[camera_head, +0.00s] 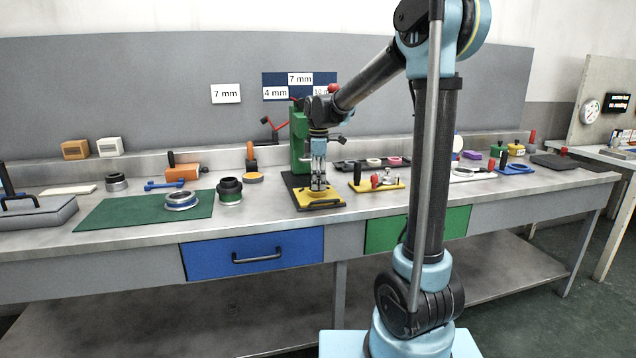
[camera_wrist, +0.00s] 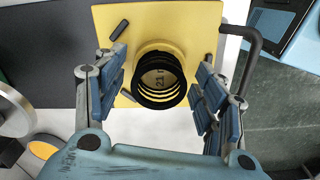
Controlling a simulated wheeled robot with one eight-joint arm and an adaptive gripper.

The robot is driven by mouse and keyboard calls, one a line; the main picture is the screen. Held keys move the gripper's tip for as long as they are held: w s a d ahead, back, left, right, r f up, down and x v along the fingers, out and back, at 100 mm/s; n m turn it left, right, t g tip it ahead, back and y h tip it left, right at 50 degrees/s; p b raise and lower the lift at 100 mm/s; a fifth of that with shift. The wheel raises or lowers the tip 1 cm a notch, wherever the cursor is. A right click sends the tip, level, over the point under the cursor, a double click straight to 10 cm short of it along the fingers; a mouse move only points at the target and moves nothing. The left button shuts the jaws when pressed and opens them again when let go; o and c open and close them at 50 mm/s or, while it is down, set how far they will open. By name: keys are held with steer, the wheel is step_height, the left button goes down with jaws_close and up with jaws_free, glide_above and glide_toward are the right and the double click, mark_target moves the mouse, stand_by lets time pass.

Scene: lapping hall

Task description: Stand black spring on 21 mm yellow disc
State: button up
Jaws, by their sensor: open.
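In the wrist view the black spring (camera_wrist: 159,104) stands upright over the yellow disc (camera_wrist: 152,76). The disc's "21 m…" marking shows through the coils. Both are on a yellow plate (camera_wrist: 195,22), which also shows in the head view (camera_head: 322,205). My gripper (camera_wrist: 162,95) is open, with one blue-padded finger to the left of the spring and one to the right. Gaps show between the fingers and the spring. In the head view my gripper (camera_head: 319,188) points down over the yellow plate and hides the spring and disc there.
Small black pegs (camera_wrist: 119,30) stand on the plate near the spring. A green press (camera_head: 299,140) rises close behind my gripper. A second yellow plate (camera_head: 378,186) with small parts lies to the right. A green mat (camera_head: 115,212) with a metal ring lies to the left.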

step_height(320, 180, up, 12)
steer(key=s+d+f+m, duration=0.3)
steer(key=s+d+m, duration=0.2)
steer(key=s+d, duration=0.4)
steer(key=s+d+f+m+t, duration=0.1)
steer(key=s+d+f+m, duration=0.5)
steer(key=s+f, duration=0.4)
steer(key=s+d+f+m+t, duration=0.1)
steer(key=s+d+f+m, duration=0.4)
steer(key=s+f, duration=0.6)
steer(key=shift+s+d+m, duration=0.4)
steer(key=shift+s+m, duration=0.5)
steer(key=shift+m, duration=0.1)
steer(key=shift+w+f, duration=0.2)
steer(key=shift+w, duration=0.25)
